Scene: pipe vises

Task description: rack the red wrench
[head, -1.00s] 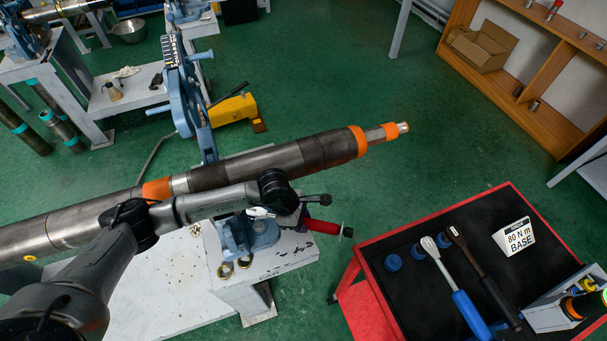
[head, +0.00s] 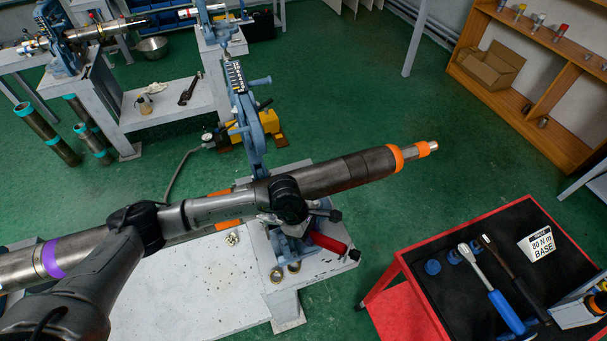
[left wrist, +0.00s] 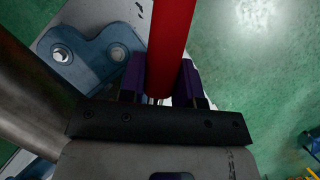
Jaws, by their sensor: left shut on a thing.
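The red wrench (head: 329,243) shows as a red handle just below my left gripper (head: 322,214) in the head view. In the left wrist view the red handle (left wrist: 172,40) runs between the purple finger pads of the left gripper (left wrist: 162,78), which is shut on it. The wrench's head is not clearly visible. It is held over or beside the right end of the white bench, close to the blue vise (head: 290,245). My right gripper is not in view.
A long pipe (head: 350,173) with orange bands lies across the vises behind my left arm. A red-rimmed cart (head: 398,256) at right holds a blue-handled wrench (head: 505,312), a dark wrench (head: 505,270) and an 80 N m sign (head: 541,245). Green floor is free between bench and cart.

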